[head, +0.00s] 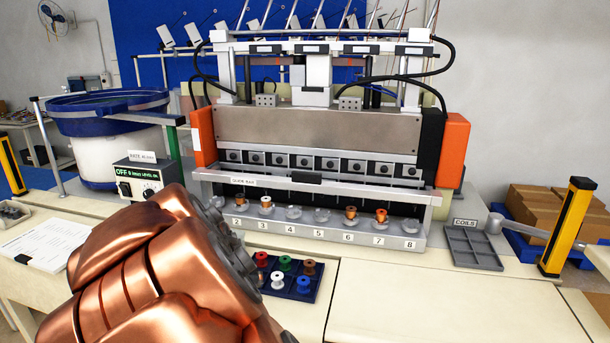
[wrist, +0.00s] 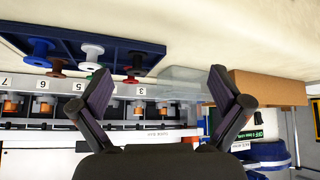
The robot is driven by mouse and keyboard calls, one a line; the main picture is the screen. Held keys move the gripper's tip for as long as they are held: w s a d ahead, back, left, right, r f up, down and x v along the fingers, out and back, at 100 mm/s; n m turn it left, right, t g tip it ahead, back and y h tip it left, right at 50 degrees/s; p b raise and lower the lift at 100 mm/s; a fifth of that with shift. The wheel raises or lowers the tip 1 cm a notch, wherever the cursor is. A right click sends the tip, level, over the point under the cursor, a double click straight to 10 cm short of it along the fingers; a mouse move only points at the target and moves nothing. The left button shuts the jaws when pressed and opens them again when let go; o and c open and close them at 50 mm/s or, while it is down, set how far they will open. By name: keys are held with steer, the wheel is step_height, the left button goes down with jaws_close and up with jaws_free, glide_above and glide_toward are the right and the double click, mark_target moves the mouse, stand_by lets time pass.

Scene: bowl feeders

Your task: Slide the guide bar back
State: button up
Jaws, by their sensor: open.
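The guide bar (head: 330,187) is a long pale bar with a "GUIDE BAR" label at its left end. It runs across the front of the winding machine, above and in front of the numbered station row (head: 320,232). In the wrist view, which is upside down, the guide bar (wrist: 170,134) lies low in the picture, partly hidden by my gripper. My gripper (wrist: 160,72) is open, with nothing between its dark fingers, and does not touch the bar as far as I can tell. In the head view my copper arm fills the lower left and my fingers are not clear.
A blue tray (head: 315,292) of coloured spools lies on the bench before the machine. An empty grey coils tray (head: 472,248) stands right. A feeder control box (head: 140,178) and blue bowl (head: 108,115) stand left. The bench front right is clear.

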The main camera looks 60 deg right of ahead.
steer(key=w+d+r+m+h, duration=0.1)
steer(key=d+r+m+h, duration=0.15)
steer(key=d, duration=0.55)
steer(key=w+d+r+m+h, duration=0.1)
steer(key=d+r+h, duration=0.2)
steer(key=d, duration=0.4)
steer(key=m+t+h+p, duration=0.1)
steer(key=t+h, duration=0.1)
steer(key=h, duration=0.4)
glide_toward(306, 177)
steer(key=x, duration=0.3)
steer(key=p+x, duration=0.2)
steer(key=x, duration=0.3)
steer(key=shift+d+r, duration=0.15)
steer(key=shift+r, duration=0.05)
steer(key=shift+f+p+x, duration=0.2)
steer(key=shift+p+x, duration=0.45)
steer(key=shift+x, duration=0.6)
